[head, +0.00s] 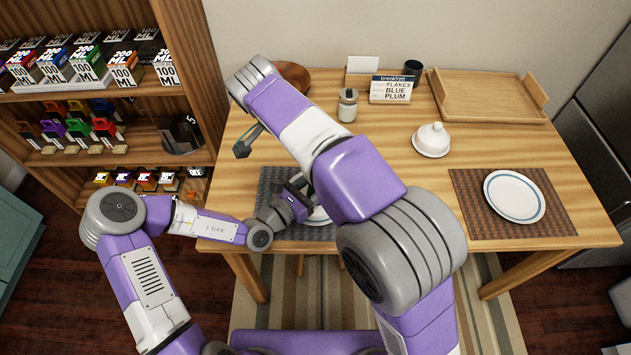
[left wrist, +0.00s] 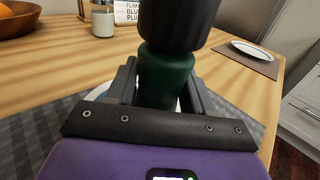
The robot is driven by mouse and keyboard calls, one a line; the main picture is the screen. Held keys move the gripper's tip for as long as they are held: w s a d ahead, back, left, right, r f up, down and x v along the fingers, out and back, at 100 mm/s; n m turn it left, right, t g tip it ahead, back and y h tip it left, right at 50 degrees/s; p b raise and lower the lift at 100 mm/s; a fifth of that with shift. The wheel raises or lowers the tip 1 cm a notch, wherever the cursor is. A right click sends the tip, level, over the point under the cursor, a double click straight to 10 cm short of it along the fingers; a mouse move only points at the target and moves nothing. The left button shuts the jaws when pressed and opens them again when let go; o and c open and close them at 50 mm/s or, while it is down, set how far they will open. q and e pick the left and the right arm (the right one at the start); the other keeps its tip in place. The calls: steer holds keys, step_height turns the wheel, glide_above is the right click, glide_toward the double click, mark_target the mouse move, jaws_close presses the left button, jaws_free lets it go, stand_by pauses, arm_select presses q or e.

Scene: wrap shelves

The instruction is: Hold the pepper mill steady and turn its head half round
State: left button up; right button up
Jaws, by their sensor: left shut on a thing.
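The pepper mill shows in the left wrist view with a dark green waisted body (left wrist: 166,78) and a wide dark head (left wrist: 178,22) above it, its top cut off by the frame. My left gripper (left wrist: 160,95) has its fingers on both sides of the green body and is shut on it. In the head view my left gripper (head: 296,196) is over the left placemat, partly covered by my right arm, which hides the mill.
A grey placemat (head: 270,188) with a mostly hidden plate (head: 318,216) lies under my arms. A wooden bowl (head: 293,74), a jar (head: 347,106), a breakfast sign (head: 391,89), a dark cup (head: 413,68), a tray (head: 487,97) and a white covered dish (head: 431,140) stand farther back. Shelves (head: 150,95) are left.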

arm_select(q)
steer(key=o, duration=1.2)
steer(key=shift+o, duration=0.2)
